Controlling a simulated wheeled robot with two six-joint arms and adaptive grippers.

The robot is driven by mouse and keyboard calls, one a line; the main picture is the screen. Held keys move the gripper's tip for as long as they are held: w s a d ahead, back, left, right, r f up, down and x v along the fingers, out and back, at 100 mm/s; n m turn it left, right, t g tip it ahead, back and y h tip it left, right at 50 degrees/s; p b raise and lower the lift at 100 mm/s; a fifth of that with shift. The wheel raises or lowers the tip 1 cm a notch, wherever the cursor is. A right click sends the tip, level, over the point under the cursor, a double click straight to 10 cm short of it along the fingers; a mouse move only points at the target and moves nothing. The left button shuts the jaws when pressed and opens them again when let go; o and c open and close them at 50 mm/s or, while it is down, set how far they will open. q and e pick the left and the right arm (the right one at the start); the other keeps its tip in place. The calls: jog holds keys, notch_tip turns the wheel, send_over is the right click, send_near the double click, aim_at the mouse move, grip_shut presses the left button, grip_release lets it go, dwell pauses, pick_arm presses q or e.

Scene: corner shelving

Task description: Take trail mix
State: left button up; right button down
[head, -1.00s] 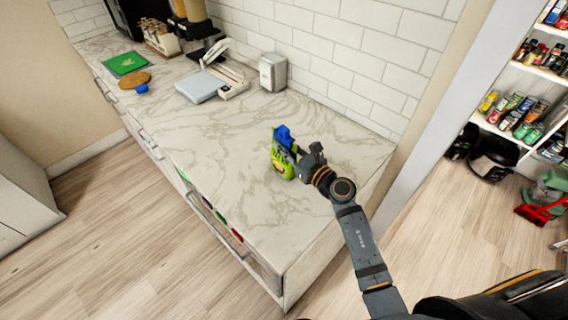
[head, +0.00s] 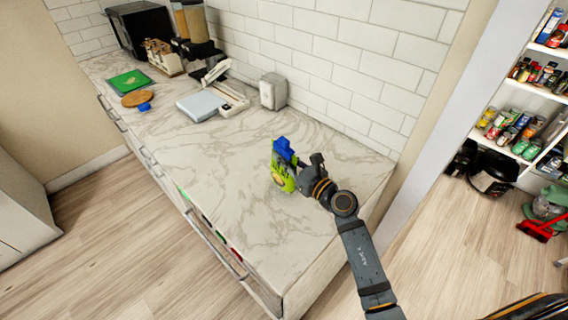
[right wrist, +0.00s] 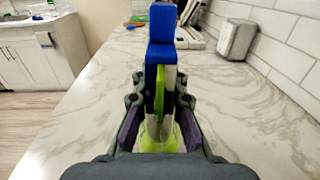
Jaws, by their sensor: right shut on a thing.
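In the right wrist view the blue top (right wrist: 162,35) stands up between the fingers of my right gripper (right wrist: 158,108), with bright green below. I cannot tell whether the bag touches the counter. My left gripper is not in view.
The marble counter (head: 215,150) is clear around the bag. A white scale (head: 201,106), a grey box (head: 272,91), a green board (head: 128,80) and dispensers (head: 195,30) stand further back. Stocked shelves (head: 530,90) are at the right.

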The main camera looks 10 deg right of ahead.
jog(key=s+d+r+b, duration=0.2)
jog(key=d+r, duration=0.8)
jog(key=d, duration=0.3)
jog(key=shift+s+d+b, duration=0.3)
jog(key=shift+s+b, duration=0.05)
jog(key=shift+b, duration=0.05)
jog(key=shift+r, duration=0.15)
